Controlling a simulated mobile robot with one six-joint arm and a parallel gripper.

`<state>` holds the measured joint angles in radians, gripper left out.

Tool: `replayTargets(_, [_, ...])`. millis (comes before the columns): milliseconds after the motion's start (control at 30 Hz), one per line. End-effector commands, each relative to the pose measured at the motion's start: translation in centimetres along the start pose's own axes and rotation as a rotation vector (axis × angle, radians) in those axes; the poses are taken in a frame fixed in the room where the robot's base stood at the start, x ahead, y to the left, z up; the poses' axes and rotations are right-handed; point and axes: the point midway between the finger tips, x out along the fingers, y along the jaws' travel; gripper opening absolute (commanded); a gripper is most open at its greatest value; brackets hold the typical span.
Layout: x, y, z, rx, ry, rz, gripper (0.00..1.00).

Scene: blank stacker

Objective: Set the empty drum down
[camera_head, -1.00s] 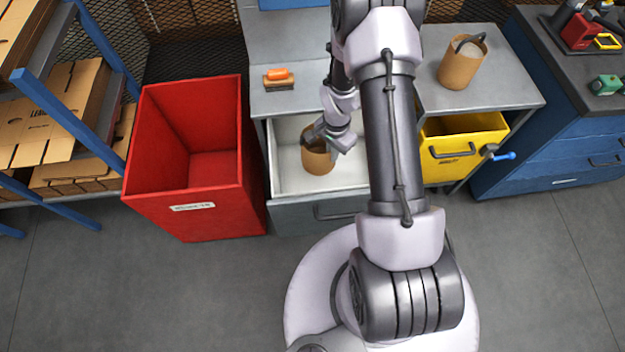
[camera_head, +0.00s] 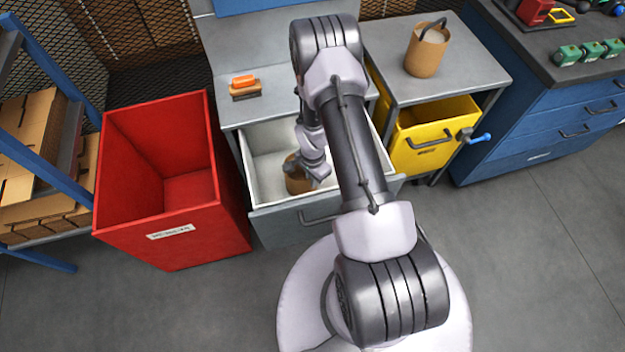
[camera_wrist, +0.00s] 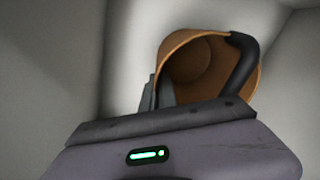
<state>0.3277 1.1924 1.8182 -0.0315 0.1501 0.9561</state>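The empty drum (camera_head: 295,180) is a brown open-topped can inside the open white-lined drawer (camera_head: 257,172). In the wrist view the drum (camera_wrist: 186,70) shows a bare brown inside and a dark curved handle, and it looks tilted in that picture. My gripper (camera_head: 308,170) is at the drum's right side, low in the drawer. In the wrist view my fingers (camera_wrist: 158,92) meet the drum's rim at its left and seem shut on it. The drum's base is hidden, so I cannot tell whether it touches the drawer floor.
The drawer walls stand close around my gripper. A second drum (camera_head: 427,52) with pale contents stands on the right counter, above an open yellow drawer (camera_head: 432,140). A large red bin (camera_head: 172,228) is at the left. A brush with an orange handle (camera_head: 243,82) lies on the counter behind.

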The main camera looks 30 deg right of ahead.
Motion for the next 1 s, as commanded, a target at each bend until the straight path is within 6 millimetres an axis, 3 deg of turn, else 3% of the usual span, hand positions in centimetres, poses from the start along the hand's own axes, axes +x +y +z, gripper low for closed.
replayTargets(33, [0.1, 0.0, 0.0, 0.000, 0.000, 0.000, 0.08])
replayTargets(100, [0.0, 0.0, 0.0, 0.000, 0.000, 0.000, 0.22])
replayTargets(133, [0.0, 0.0, 0.0, 0.000, 0.000, 0.000, 0.24])
replayTargets(467, [-0.6, 0.0, 0.0, 0.000, 0.000, 0.000, 0.24])
replayTargets(800, [-9.7, -0.1, -0.1, 0.000, 0.001, -0.002, 0.24])
replayTargets(1000, [-12.4, -0.1, 0.0, -0.003, 0.002, -0.002, 0.24])
